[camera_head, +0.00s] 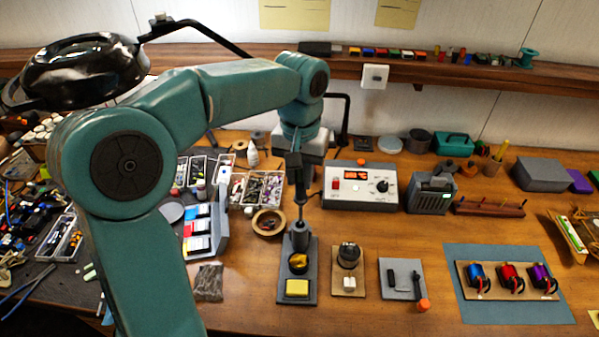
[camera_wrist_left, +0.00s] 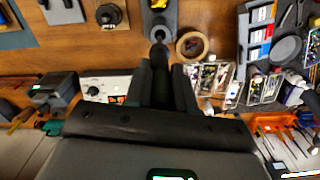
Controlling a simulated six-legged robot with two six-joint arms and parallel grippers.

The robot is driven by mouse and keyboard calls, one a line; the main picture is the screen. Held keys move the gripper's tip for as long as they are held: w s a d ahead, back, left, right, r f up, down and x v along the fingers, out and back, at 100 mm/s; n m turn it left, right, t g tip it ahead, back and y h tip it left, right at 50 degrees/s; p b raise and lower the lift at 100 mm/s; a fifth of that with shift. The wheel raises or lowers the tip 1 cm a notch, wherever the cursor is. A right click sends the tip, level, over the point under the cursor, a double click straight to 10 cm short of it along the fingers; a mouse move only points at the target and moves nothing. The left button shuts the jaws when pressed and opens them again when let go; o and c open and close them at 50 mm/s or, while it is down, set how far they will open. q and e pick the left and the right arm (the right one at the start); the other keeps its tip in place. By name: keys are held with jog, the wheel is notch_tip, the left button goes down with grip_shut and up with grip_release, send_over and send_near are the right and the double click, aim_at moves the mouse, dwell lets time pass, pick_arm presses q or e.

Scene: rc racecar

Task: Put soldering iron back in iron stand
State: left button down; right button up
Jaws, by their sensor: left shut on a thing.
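My left gripper (camera_head: 297,180) comes down from above, over the back end of the iron stand (camera_head: 284,291). It is shut on the dark soldering iron (camera_head: 300,207), which points down, close to upright, toward the stand's grey holder. The stand is a dark grey base with the holder, a brass-coloured tip cleaner and a yellow sponge (camera_head: 297,288). In the left wrist view the iron (camera_wrist_left: 160,58) sits between the fingers, lined up with the stand (camera_wrist_left: 158,24). I cannot tell how far its tip is inside the holder. My right gripper is not in view.
A white soldering station (camera_head: 361,187) stands right of the gripper. A wooden-coloured tape roll (camera_head: 269,222) lies left of the stand. A small board with a round part (camera_head: 348,284) is right of it. Boxes of parts crowd the left; the front right holds a blue mat (camera_head: 465,305).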

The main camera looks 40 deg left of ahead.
aim_at(299, 199)
pick_arm(q)
jog(key=shift+w+a+f, duration=0.1)
jog(key=shift+a, duration=0.05)
jog(key=shift+f, duration=0.1)
jog(key=shift+f, duration=0.1)
jog(key=shift+f+b, duration=0.35)
jog(key=shift+b, duration=0.1)
jog(key=shift+f+b, duration=0.6)
jog(key=shift+f, duration=0.1)
jog(key=shift+f+b, duration=2.35)
jog(key=shift+f, duration=0.8)
